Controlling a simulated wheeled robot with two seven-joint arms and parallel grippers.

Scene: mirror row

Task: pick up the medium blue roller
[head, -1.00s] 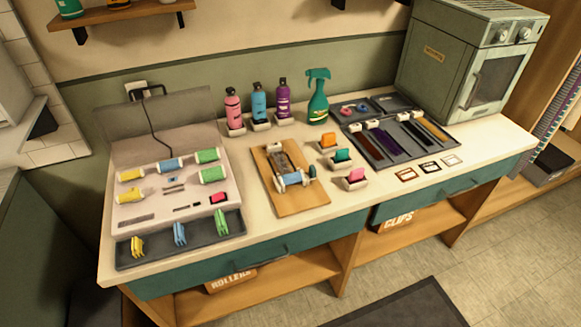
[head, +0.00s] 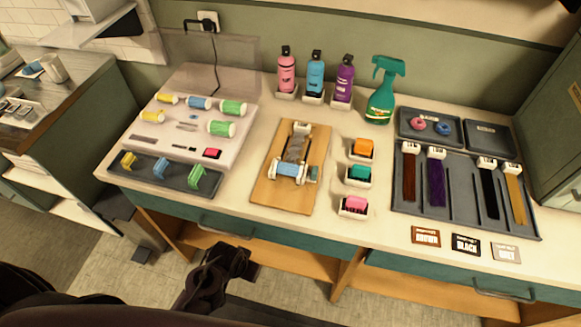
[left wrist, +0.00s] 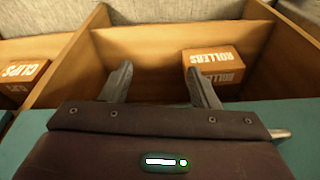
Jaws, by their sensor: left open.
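A blue roller (head: 200,103) with white ends lies at the back of the pale roller set (head: 170,142), between a small yellow roller (head: 167,99) and a larger green roller (head: 232,108). Another blue roller (head: 291,170) sits on the wooden board (head: 268,196), at the near end of a lock of hair. My left gripper (head: 238,258) is low in front of the counter, well away from both blue rollers. In the left wrist view its two fingers (left wrist: 160,78) are apart with nothing between them. My right gripper is out of view.
The counter's front edge and teal drawer (head: 235,228) lie between my left gripper and the roller set. A grey tray (head: 150,172) with coloured clips lines the set's front. Bottles (head: 315,76) stand behind. An open shelf below holds a ROLLERS box (left wrist: 213,68).

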